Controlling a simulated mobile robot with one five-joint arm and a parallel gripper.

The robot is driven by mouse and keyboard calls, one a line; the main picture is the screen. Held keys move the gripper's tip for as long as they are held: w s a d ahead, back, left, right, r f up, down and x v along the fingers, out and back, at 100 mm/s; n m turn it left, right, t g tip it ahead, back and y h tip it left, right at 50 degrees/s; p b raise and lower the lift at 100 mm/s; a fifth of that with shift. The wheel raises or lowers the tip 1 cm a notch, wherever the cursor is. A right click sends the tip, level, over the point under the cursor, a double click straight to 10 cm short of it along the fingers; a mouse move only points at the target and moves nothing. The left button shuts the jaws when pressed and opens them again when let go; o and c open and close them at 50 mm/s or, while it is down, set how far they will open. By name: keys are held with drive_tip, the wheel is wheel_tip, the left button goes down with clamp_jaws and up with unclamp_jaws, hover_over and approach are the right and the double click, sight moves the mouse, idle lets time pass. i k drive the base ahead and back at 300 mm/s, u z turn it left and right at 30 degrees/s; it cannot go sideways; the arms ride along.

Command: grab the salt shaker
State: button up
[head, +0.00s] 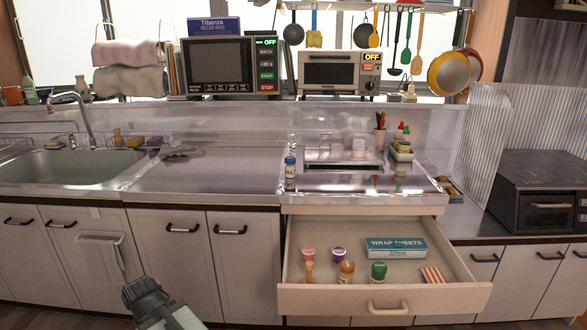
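A small clear bottle with a blue cap and a label, which looks like the salt shaker (290,173), stands upright on the counter, above the left end of the open drawer. The lettering on its label is too small to read surely. A dark, blocky end of my arm, which may be my gripper (143,291), shows at the bottom left, in front of the cabinet doors. It is well to the left of the bottle, lower in the picture and apart from it. I cannot make out separate fingers or anything held.
An open drawer (385,299) juts out below the bottle, holding several small jars, a wrap box (396,247) and a striped packet (433,275). A dish tray (343,164) stands right of the bottle. The counter (225,170) to its left is mostly clear, with a grey cloth (183,151).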

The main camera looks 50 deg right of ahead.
sight(290, 163)
drive_tip(key=z, duration=0.05)
drive_tip(key=i, duration=0.95)
drive_tip(key=u, duration=0.05)
